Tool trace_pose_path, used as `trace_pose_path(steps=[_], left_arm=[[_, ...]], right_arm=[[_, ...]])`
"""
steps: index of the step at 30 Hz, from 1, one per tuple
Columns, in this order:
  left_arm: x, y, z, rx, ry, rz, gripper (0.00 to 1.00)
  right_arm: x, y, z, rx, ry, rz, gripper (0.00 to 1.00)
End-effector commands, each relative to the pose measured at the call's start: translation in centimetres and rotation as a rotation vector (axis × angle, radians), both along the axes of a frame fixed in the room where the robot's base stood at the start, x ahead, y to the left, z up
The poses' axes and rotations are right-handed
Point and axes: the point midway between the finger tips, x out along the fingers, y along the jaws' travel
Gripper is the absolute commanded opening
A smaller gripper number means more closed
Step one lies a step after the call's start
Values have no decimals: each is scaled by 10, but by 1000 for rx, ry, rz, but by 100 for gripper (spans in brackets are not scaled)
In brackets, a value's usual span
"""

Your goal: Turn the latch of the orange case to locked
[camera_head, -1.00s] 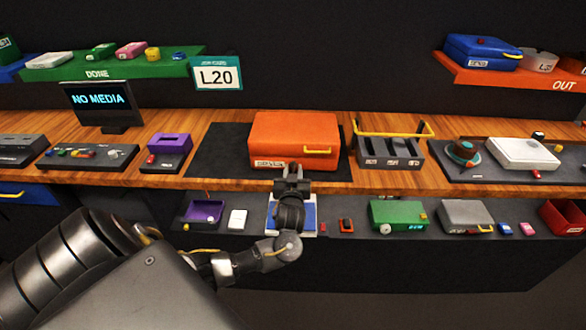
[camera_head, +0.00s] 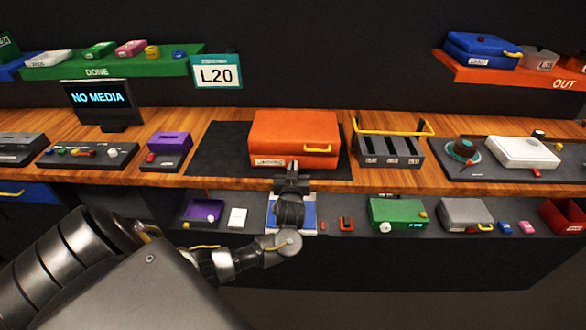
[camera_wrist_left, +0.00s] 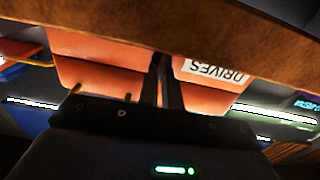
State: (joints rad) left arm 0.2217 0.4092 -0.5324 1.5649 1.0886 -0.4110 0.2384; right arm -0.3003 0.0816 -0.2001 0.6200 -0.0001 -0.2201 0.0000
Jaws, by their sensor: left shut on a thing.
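The orange case (camera_head: 295,128) sits on a dark mat on the bench, lid down, with a yellow handle (camera_head: 317,150) and a white label on its front. My left gripper (camera_head: 292,166) is at the lower front of the case, just right of the label. In the left wrist view the case (camera_wrist_left: 100,75) shows upside down, its label reading DRIVES, and my left fingers (camera_wrist_left: 163,70) are close together against its front. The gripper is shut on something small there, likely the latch. The fingers hide it, so its position cannot be told. My right gripper is not in view.
A grey slotted rack (camera_head: 388,150) with a yellow bar stands right of the case, a purple box (camera_head: 168,147) to the left. The bench edge (camera_wrist_left: 220,30) runs close by my left fingers. A lower shelf with several boxes lies below. The dark mat (camera_head: 215,150) is bare left of the case.

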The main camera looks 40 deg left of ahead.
Motion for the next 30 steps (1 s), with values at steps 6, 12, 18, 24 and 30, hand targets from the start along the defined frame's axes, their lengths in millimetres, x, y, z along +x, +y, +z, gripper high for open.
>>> trace_pose_path(steps=[6,12,18,24,30], left_arm=[[-1,1,-3,-77,-59,2,0],[-2,2,-5,-208,-156,3,0],[-4,4,-6,-358,-273,3,0],[-5,6,-7,-509,-389,3,0],[-5,7,-8,-660,-503,4,0]], right_arm=[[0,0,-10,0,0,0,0],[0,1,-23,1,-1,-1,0],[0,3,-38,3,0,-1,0],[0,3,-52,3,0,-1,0],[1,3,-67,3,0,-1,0]])
